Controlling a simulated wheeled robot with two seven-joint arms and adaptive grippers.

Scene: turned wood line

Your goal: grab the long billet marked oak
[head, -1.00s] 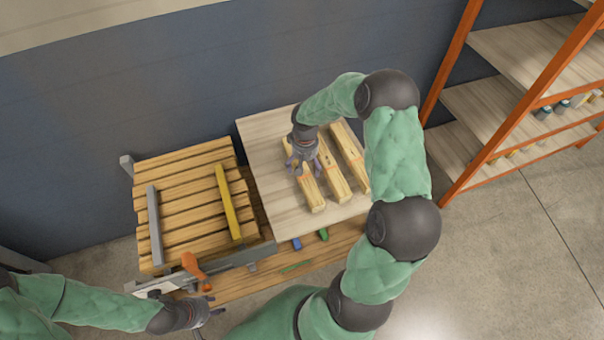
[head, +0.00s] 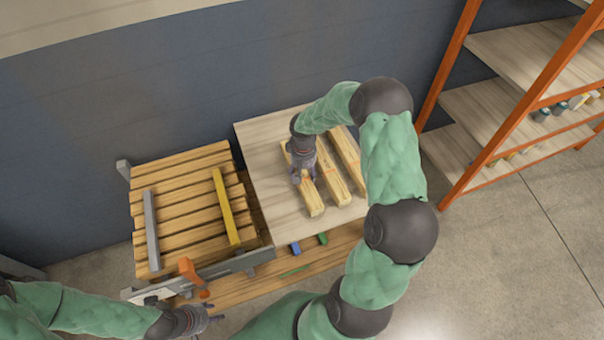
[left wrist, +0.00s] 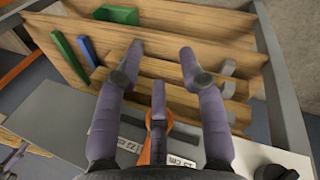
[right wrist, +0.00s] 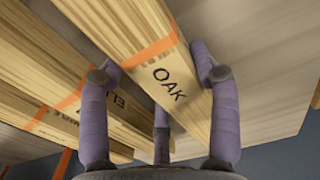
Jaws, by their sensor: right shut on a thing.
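The billet marked OAK (right wrist: 165,82) fills the middle of the right wrist view, with an orange band around it. In the head view it is the leftmost of three billets (head: 313,203) on the pale board. My right gripper (right wrist: 158,72) is shut on it, with fingers along both sides. In the head view this gripper (head: 303,176) covers the billet's middle. Whether the billet is clear of the board cannot be told. My left gripper (left wrist: 160,62) is open and empty above the bench tools; it also shows at the lower left of the head view (head: 207,318).
Two more billets, a middle one (head: 334,178) and a right one (head: 348,153), lie close beside. The middle one's label is partly hidden. A slatted bench (head: 180,190) with grey and yellow bars stands left. Orange-framed shelves (head: 480,110) stand right.

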